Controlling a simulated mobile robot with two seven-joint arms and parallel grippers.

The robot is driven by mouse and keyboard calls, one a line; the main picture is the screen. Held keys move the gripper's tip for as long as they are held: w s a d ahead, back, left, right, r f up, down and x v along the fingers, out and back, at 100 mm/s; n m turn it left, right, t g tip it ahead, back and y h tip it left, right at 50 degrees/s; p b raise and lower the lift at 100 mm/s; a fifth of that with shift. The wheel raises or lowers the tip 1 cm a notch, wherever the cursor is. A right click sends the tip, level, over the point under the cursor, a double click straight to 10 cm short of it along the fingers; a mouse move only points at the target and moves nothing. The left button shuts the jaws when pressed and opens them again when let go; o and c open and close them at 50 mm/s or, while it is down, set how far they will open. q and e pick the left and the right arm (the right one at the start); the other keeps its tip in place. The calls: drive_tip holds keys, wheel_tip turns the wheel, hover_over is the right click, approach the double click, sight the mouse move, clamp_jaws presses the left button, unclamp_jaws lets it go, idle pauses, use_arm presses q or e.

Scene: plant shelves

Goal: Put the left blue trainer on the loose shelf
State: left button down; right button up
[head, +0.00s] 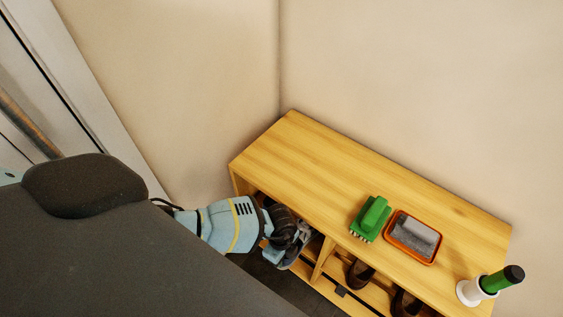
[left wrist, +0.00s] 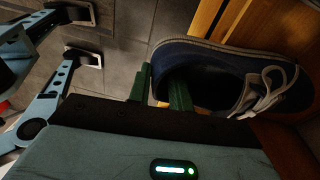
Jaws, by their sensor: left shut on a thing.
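The blue trainer (left wrist: 225,58) is dark navy with a pale sole edge and grey laces. My left gripper (left wrist: 163,88) is shut on its heel end, one finger outside the heel and one inside the opening. Wooden boards (head: 311,268) show inside the bench; I cannot tell which is the loose shelf. My right gripper is not seen.
The wooden bench (head: 300,150) stands in the corner against the walls. On top are a green brush (head: 371,217), an orange tray (head: 392,237) with a grey block, and a white holder (head: 473,292) with a green-handled thing. Brown shoes (head: 360,273) sit in the compartment right of the divider.

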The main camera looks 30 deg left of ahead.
use_arm(q)
drive_tip(key=shift+f, duration=0.15)
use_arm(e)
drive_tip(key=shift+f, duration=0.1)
use_arm(q)
drive_tip(key=c, duration=1.2)
unclamp_jaws()
